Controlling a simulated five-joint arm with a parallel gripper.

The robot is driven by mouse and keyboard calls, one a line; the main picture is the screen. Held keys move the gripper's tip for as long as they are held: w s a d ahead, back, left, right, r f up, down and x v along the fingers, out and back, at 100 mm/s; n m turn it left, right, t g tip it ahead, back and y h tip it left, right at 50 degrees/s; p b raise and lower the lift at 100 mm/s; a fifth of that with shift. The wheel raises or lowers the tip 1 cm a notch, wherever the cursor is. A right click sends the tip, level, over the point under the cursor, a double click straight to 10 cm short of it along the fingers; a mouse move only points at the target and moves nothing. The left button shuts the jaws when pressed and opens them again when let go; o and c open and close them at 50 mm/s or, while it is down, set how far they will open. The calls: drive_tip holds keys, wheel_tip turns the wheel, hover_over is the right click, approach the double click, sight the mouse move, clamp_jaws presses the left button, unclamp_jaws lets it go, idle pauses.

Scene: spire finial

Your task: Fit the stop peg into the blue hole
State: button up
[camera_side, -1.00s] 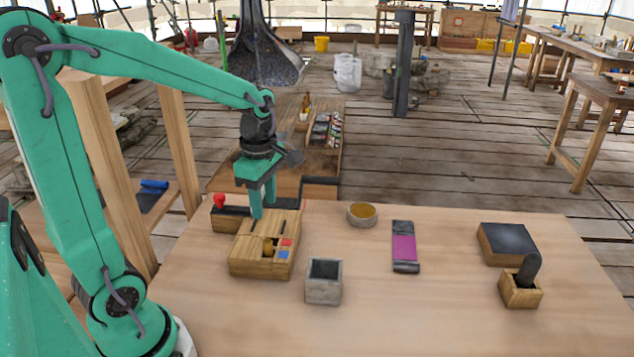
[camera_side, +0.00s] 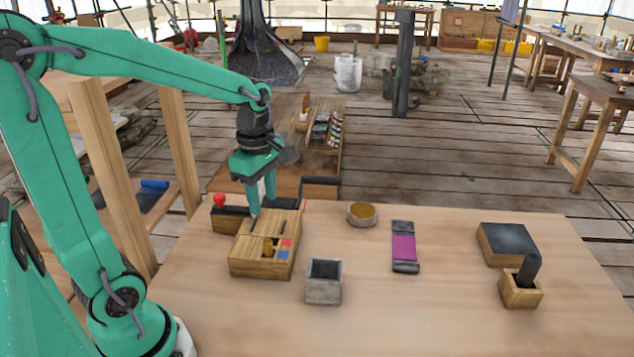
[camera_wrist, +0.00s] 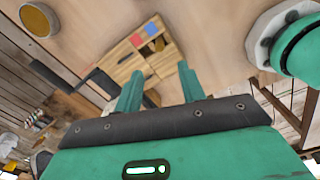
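A wooden block (camera_side: 248,262) with dark slots in its top stands at the left of the bench. It carries a red square (camera_side: 287,243) and a blue square (camera_side: 284,255). A short brownish piece, seemingly the stop peg (camera_side: 268,247), stands in the block beside these squares. The blue hole itself is too small to make out. The wrist view shows the red square (camera_wrist: 136,40) and the blue square (camera_wrist: 150,29) beyond my fingers. My gripper (camera_wrist: 161,72) points down over the block's back part, its fingers apart, with nothing clearly held between them.
A dark tray with a red knob (camera_side: 219,200) sits behind the block. A grey stone cup (camera_side: 323,288) stands just to its right. A round dish (camera_side: 362,214), a purple-banded bar (camera_side: 403,247), a dark-topped block (camera_side: 507,243) and a wooden holder (camera_side: 519,292) lie farther right.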

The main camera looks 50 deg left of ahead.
drive_tip(key=s+d+r+m+t, duration=0.2)
drive_tip(key=s+d+m, duration=0.1)
drive_tip(key=m, duration=0.8)
drive_tip(key=s+d+r+m+t, duration=0.3)
drive_tip(key=s+m, duration=0.2)
drive_tip(key=m, duration=0.6)
drive_tip(key=shift+r+m, duration=0.15)
drive_tip(key=shift+m, duration=0.25)
